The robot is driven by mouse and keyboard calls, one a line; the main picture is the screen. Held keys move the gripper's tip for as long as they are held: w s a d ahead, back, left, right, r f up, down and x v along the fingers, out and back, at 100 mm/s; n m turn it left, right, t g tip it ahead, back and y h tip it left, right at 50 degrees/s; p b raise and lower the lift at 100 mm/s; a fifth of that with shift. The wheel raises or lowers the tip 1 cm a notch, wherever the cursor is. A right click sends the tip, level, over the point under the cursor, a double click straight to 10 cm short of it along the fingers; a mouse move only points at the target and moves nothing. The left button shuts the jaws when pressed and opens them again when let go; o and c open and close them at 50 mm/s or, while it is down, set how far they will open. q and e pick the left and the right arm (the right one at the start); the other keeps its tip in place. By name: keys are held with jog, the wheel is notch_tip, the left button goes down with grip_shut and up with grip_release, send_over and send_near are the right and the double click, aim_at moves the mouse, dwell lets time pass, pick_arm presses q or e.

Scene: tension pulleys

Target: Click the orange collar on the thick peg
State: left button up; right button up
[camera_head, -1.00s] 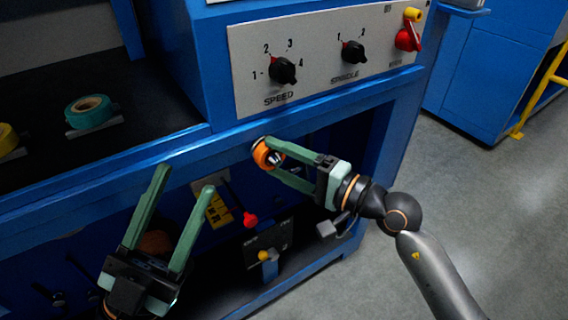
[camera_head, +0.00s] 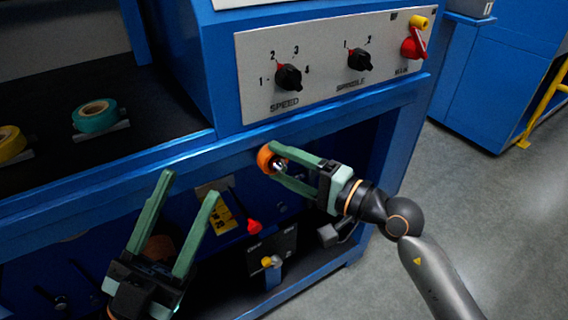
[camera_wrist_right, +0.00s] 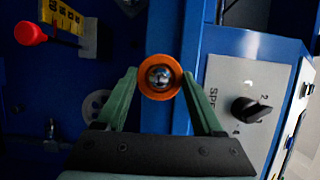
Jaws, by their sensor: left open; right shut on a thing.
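The orange collar (camera_head: 266,159) is a ring held at the fingertips of my right gripper (camera_head: 277,165), in front of the blue machine's lower opening. In the right wrist view the orange collar (camera_wrist_right: 144,83) sits between the two green fingers of my right gripper (camera_wrist_right: 159,90), and a shiny metal peg end (camera_wrist_right: 160,76) shows inside its hole. I cannot tell how deep the collar sits on the peg. My left gripper (camera_head: 190,185) is open and empty, in front of the machine's lower left side.
A panel with black SPEED and SPINDLE knobs (camera_head: 288,77) and a red switch (camera_head: 413,45) is above. A teal roll (camera_head: 95,117) and a yellow roll (camera_head: 10,143) lie on the dark shelf at left. A red knob (camera_head: 254,227) is below.

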jog(key=o, duration=1.4)
pick_arm(q)
jog(key=shift+d+f+n+b, duration=0.15)
jog(key=shift+f+n+b, duration=0.3)
jog(key=shift+f, duration=0.1)
pick_arm(e)
jog(key=shift+v, duration=6.2)
